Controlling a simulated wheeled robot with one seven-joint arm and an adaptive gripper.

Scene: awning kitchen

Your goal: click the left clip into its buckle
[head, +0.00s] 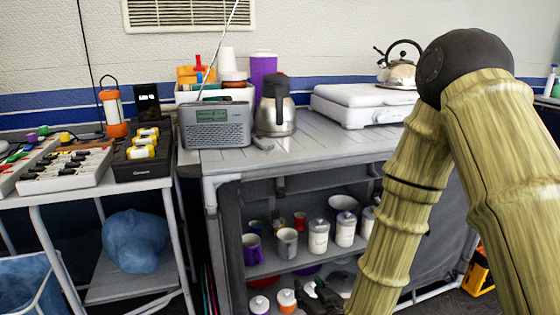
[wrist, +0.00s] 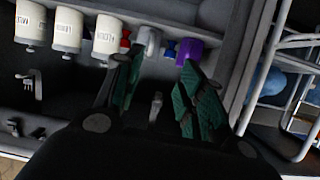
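My gripper (wrist: 162,62) is open, its two green-padded fingers spread apart in the wrist view. A small grey clip-like piece (wrist: 157,106) shows between the fingers near their base; I cannot tell whether it is the left clip. A pale, pronged fitting (wrist: 35,82) shows to the left, with small dark pieces (wrist: 38,131) below it. I cannot tell clip from buckle surely. The dark gripper (head: 322,297) is partly cut off at the bottom.
The counter (head: 310,152) holds a radio (head: 215,125), a steel jug (head: 276,112) and a white stove (head: 365,105). Shelves below hold mugs and white canisters (head: 318,237), close around my gripper. A side table (head: 100,190) stands left. My arm hides the counter's right part.

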